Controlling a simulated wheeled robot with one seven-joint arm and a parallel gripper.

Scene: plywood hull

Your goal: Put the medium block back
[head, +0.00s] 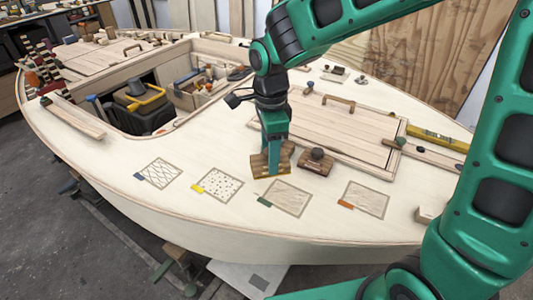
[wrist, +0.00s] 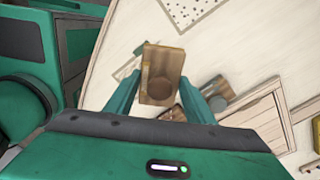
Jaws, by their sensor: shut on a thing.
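My gripper (head: 274,150) is shut on a wooden block (head: 261,166) with a yellowish strip along its lower edge. It is low over the pale deck, above the squares; I cannot tell whether the block touches the deck. In the wrist view the block (wrist: 160,70) sits between the two fingers, with a round brown spot on its face. A yellow tab (head: 197,189) marks a dotted square (head: 218,183) to the left and in front of the block. Nothing shows which size the held block is by name.
A second block with a dark knob (head: 317,160) sits just right of my gripper. Other outlined squares have blue (head: 139,177), green (head: 264,202) and orange (head: 345,204) tabs and look empty. A wooden hatch (head: 345,128) lies behind; an open cockpit with tools is at left.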

